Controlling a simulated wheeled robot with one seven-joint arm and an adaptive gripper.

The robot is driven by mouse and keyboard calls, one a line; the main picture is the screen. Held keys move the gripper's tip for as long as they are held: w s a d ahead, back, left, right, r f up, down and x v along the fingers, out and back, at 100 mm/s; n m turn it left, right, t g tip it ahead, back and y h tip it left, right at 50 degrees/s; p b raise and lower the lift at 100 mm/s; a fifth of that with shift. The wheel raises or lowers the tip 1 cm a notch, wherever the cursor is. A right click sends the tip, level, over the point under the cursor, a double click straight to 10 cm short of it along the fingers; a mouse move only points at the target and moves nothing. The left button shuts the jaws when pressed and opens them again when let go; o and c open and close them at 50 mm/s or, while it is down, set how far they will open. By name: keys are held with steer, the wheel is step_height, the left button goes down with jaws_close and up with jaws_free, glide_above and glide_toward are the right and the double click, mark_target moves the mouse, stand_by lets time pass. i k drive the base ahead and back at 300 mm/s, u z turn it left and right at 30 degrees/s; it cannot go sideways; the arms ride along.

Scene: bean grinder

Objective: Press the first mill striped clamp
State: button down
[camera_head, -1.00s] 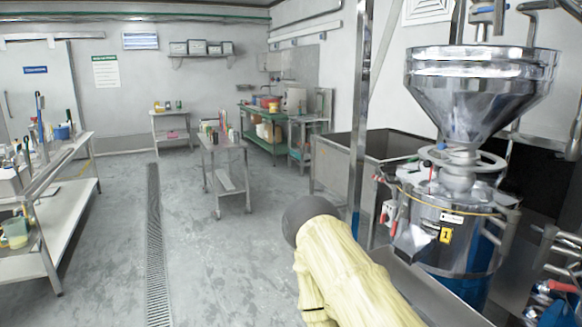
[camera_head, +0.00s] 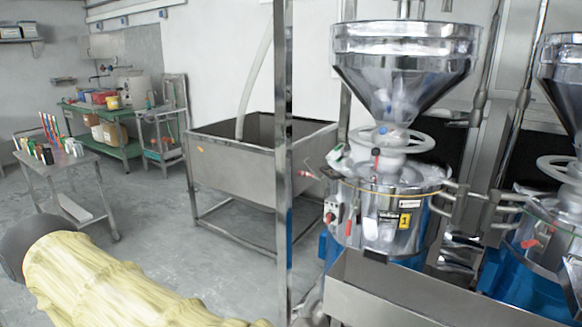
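The first mill (camera_head: 385,215) stands right of centre, a steel drum with a yellow label "1" (camera_head: 404,220) and a blue lower part. A large steel hopper (camera_head: 402,50) and a pale handwheel (camera_head: 405,146) are above the drum. Metal clamp-like fittings (camera_head: 455,195) show at the drum's right side; I cannot make out stripes on them. A red-tipped lever (camera_head: 376,158) rises from the drum's lid. My arm, in a yellow cover with a dark rounded end, crosses the lower left, apart from the mill. My gripper's fingers do not show.
A second mill (camera_head: 545,245) stands at the right edge. A steel trough (camera_head: 410,290) lies in front of the first mill. A vertical steel post (camera_head: 283,150) stands left of it. A steel basin (camera_head: 240,165) and a small table (camera_head: 60,170) are further left, with open floor between.

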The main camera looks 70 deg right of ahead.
mark_target(307, 175)
steer(key=z, duration=0.6)
steer(key=i, duration=0.95)
steer(key=z, duration=1.35)
steer(key=i, duration=0.35)
steer(key=z, duration=0.25)
